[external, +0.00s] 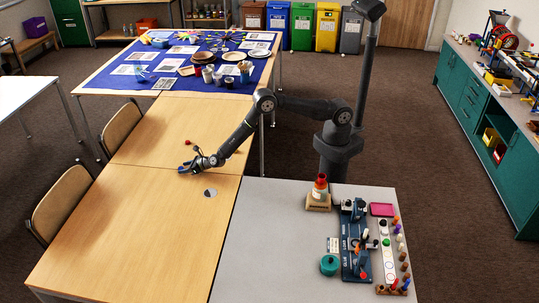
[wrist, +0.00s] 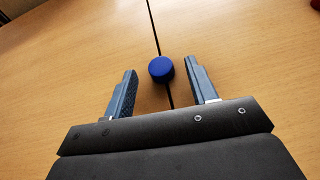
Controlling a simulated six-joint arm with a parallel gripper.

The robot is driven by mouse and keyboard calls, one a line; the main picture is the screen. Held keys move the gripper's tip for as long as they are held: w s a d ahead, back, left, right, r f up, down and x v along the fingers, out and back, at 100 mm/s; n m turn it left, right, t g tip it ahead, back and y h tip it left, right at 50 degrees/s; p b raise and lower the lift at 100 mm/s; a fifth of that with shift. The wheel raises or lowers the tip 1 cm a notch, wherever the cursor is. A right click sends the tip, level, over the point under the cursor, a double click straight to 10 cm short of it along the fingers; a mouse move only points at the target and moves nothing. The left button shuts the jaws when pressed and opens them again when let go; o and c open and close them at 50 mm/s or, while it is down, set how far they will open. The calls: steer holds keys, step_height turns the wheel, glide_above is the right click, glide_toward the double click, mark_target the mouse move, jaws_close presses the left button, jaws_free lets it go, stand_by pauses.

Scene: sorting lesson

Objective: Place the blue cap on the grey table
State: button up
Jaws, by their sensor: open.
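The blue cap (wrist: 161,69) is a small round disc in the wrist view. It sits on the wooden table over the dark seam between two table tops. My gripper (wrist: 161,74) is open, with one finger on each side of the cap and a gap to both. In the external view my gripper (external: 187,167) is low over the wooden tables near the seam; I cannot clearly tell the cap from the fingers there. The grey table (external: 250,250) stands at the front right, beside the wooden one.
The grey table holds a cone (external: 319,190) on a stand, a teal pot (external: 329,265), a dark blue tool board (external: 352,240) and a row of small pegs. Its left part is clear. A small red item (external: 187,142) and a pale disc (external: 210,192) lie on the wooden tables (external: 130,235).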

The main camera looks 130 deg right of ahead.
steer(key=shift+w+d+f, duration=0.2)
steer(key=shift+w+d, duration=0.05)
steer(key=shift+d, duration=0.1)
steer(key=c, duration=1.1)
jaws_close()
steer(key=shift+r, duration=0.15)
